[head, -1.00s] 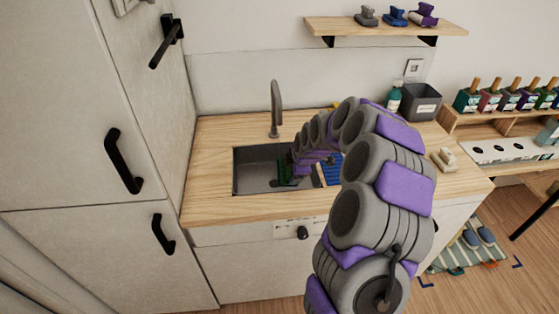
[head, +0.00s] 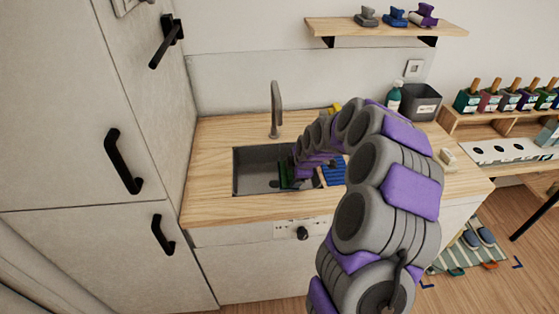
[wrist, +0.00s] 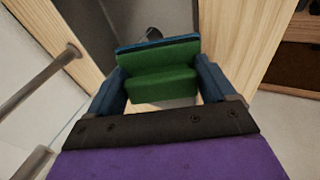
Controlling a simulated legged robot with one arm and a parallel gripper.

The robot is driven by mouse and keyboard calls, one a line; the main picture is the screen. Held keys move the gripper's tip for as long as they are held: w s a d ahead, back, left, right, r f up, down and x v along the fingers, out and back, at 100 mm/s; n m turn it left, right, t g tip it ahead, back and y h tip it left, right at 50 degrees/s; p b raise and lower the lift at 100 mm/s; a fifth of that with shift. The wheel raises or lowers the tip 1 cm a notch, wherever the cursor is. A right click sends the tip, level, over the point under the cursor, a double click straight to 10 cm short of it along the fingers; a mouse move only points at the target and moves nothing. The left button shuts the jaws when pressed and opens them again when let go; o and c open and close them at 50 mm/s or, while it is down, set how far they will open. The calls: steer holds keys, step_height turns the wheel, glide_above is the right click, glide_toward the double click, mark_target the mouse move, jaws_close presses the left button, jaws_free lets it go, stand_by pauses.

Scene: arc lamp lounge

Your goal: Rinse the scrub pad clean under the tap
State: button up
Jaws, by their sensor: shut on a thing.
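The scrub pad (wrist: 165,82) is green with a dark blue edge. In the head view the green pad (head: 287,173) is at the sink (head: 250,180), right of its middle. My gripper (wrist: 161,76) is shut on the pad, with a blue finger at each side of it. The tap (head: 275,108) is a grey curved spout at the back edge of the sink, behind and left of the pad. I see no clear water stream. My arm hides the right part of the sink and most of the gripper in the head view.
A blue ribbed thing (head: 333,172) lies right of the pad, partly hidden. A teal bottle (head: 394,98) and a dark grey bin (head: 421,103) stand at the back right. The wooden counter (head: 209,155) is bare left of the sink. A tall cabinet (head: 80,110) borders the left side.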

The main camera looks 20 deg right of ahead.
steer(key=shift+s+r, duration=0.1)
stand_by(0.5)
steer(key=shift+s+r, duration=0.45)
steer(key=shift+r, duration=0.05)
steer(key=s+r, duration=0.1)
steer(key=s, duration=0.1)
steer(key=s+r, duration=0.1)
steer(key=s, duration=0.1)
steer(key=shift+d+r, duration=0.1)
steer(key=shift+r, duration=0.3)
steer(key=a+m+h, duration=0.1)
steer(key=a+m, duration=0.1)
steer(key=a, duration=0.1)
steer(key=a+f+m+h, duration=0.1)
steer(key=a+m, duration=0.1)
steer(key=a+f+m+h, duration=0.1)
steer(key=a+m, duration=0.1)
steer(key=a, duration=0.1)
steer(key=shift+s+a+f+g, duration=0.15)
steer(key=shift+a+g, duration=0.15)
steer(key=s+a+m+g+h, duration=0.1)
steer(key=a+m+g+h, duration=0.2)
steer(key=a+m, duration=0.6)
steer(key=shift+s+a+g, duration=0.25)
steer(key=shift+a+g, duration=0.05)
steer(key=shift+a, duration=0.3)
